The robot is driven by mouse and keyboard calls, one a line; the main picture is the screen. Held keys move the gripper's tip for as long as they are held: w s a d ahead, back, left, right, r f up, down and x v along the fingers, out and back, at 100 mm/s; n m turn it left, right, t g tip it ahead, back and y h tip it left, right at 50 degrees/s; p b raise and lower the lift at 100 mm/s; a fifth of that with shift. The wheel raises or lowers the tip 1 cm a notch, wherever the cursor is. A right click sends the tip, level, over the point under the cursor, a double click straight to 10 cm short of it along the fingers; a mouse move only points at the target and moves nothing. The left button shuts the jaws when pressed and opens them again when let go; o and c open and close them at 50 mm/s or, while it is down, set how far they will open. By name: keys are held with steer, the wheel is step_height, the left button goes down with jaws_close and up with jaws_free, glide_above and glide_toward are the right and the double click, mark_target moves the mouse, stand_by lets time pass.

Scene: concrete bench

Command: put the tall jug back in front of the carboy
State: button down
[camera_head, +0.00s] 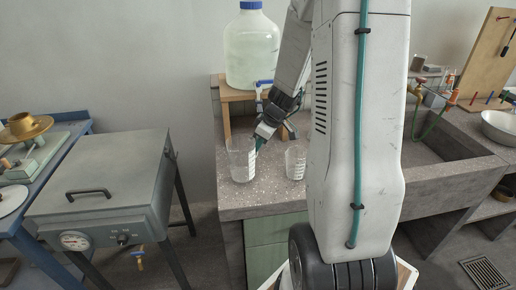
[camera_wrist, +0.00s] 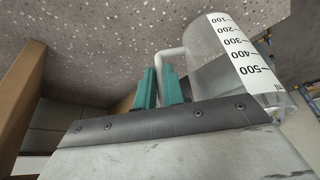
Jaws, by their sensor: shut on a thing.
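In the wrist view the teal fingers (camera_wrist: 160,72) are shut on the handle of the jug (camera_wrist: 235,55). I cannot tell whether the jug's base touches the bench. The carboy (camera_head: 251,50), clear with a blue cap, stands behind on a wooden stand (camera_head: 236,96). My arm hides part of the stand's right side.
A second, shorter clear measuring vessel (camera_head: 295,163) stands just right of the jug. A sink basin (camera_head: 430,145) lies to the right, behind my arm. A grey metal box (camera_head: 105,185) stands left of the bench across a gap. Bench top (camera_head: 255,198) in front of the jug is bare.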

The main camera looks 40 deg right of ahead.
steer(key=shift+f, duration=0.85)
steer(key=shift+f, duration=0.15)
steer(key=c, duration=1.5)
jaws_free()
